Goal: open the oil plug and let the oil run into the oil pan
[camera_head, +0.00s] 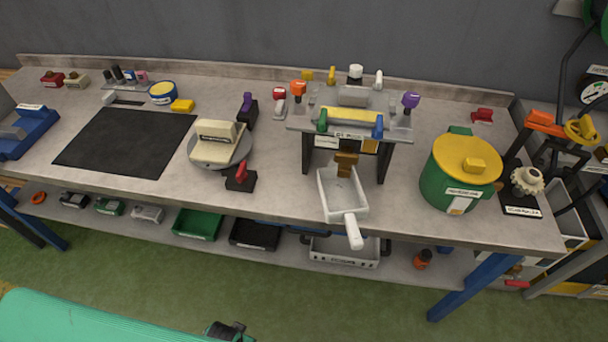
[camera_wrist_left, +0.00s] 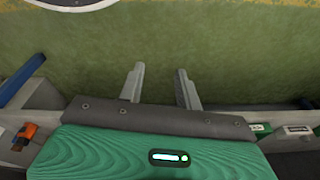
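A grey raised stand (camera_head: 398,132) on the bench carries a yellow bar with green and blue ends, and a small label on its front. A brass-brown block (camera_head: 346,160), which looks like the oil plug, hangs below the stand's front. The white oil pan (camera_head: 328,208) lies below and in front of it, its handle pointing to the bench's front edge. The pan looks empty. My left gripper shows in the left wrist view (camera_wrist_left: 160,72), its two fingers apart with only green floor between them. It is away from the stand. My right gripper is not in view.
A green pot with a yellow lid (camera_head: 462,162) stands right of the stand. A beige block on a round turntable (camera_head: 220,148) and a red-topped black block (camera_head: 241,177) stand left. A black mat (camera_head: 125,142) lies further left. A lower shelf holds several bins.

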